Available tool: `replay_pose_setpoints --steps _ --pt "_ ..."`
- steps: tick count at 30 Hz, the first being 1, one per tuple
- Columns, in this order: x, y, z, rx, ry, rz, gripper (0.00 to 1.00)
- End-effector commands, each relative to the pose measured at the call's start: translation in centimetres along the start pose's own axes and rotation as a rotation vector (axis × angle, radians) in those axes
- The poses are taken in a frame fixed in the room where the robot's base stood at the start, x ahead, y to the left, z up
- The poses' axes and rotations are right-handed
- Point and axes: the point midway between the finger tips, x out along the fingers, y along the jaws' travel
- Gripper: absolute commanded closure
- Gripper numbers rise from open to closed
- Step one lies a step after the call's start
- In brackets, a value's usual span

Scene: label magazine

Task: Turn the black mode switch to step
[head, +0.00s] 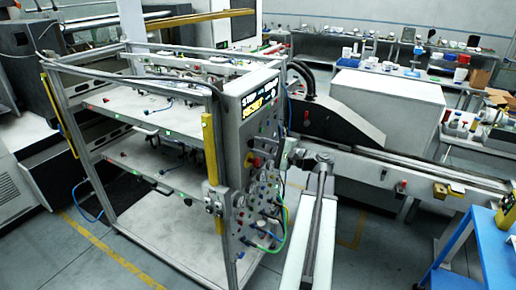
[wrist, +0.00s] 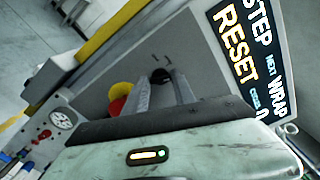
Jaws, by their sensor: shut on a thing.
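The black mode switch (wrist: 160,76) shows in the wrist view on the grey panel, between the two fingers of my gripper (wrist: 163,74). The fingers are shut on it from either side. Small dark marks stand on the panel just above the switch. I cannot tell which way the switch points, as the fingers partly cover it. In the head view my gripper (head: 291,153) is at the panel's right side, and the switch cannot be made out there.
A red and yellow stop button (wrist: 118,98) sits close left of the fingers. A display (wrist: 245,60) reading STEP, RESET and WRAP is to the right. A gauge (wrist: 62,119) is lower left. In the head view, hoses (head: 277,222) hang below, and a conveyor (head: 400,172) runs right.

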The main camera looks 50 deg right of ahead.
Motion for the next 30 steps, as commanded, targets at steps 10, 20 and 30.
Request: replay_pose_setpoints --steps 10,20,30 --pt "0.0 0.0 0.0 -0.001 0.001 0.001 0.47" --pt "-2.9 0.1 0.0 -0.001 0.004 0.000 0.47" --pt "-7.9 0.1 0.0 -0.001 0.002 0.001 0.47"
